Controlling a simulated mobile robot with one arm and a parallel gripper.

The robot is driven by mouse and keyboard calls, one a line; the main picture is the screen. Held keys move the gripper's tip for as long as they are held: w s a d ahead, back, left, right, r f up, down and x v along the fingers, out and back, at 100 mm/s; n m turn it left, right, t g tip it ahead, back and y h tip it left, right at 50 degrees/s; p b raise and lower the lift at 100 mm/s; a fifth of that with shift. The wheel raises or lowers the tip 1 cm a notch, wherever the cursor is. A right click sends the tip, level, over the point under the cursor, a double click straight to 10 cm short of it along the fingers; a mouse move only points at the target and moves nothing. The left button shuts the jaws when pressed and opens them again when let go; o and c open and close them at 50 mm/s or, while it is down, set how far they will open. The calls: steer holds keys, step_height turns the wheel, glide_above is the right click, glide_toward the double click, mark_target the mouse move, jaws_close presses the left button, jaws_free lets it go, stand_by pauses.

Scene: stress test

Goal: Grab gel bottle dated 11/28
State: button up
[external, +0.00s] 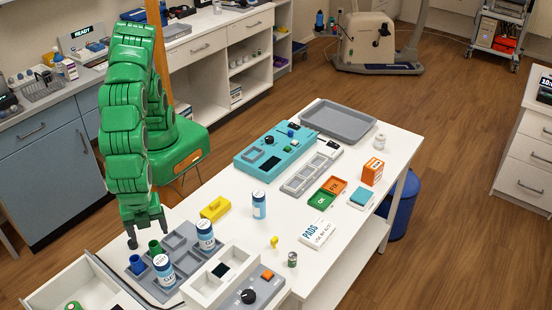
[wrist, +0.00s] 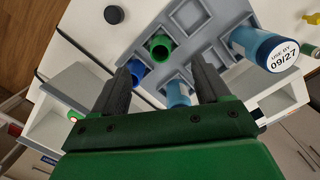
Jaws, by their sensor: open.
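My green gripper (external: 148,236) is above the grey compartment tray (external: 174,241) at the table's near left, open and empty. In the wrist view its dark fingers (wrist: 166,74) are spread apart. A blue-and-white bottle (wrist: 265,48) at right reads "USE BY 09/27" on its cap. Another blue bottle (wrist: 178,95) shows between the fingers, partly hidden by my gripper; no date shows on it. In the external view two labelled bottles stand in the tray, one farther back (external: 206,236) and one nearer (external: 164,271). A third bottle (external: 259,205) stands on the table. I cannot read 11/28 anywhere.
A green cup (external: 155,248) and a blue cup (external: 137,265) stand in the tray close to my gripper. Open table lies around the third bottle.

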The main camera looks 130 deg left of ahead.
step_height(320, 180, up, 5)
steer(key=m+t+y, duration=0.9)
steer(key=m+t, duration=0.1)
steer(key=m, duration=0.9)
glide_above(259, 205)
steer(key=s+d, duration=0.2)
steer(key=s, duration=0.3)
step_height(259, 205, down, 19)
steer(key=shift+d+r, duration=0.1)
steer(key=shift+r+x, duration=0.1)
steer(key=shift+x, duration=1.85)
steer(key=shift+r+x, duration=0.15)
steer(key=shift+x, duration=1.8)
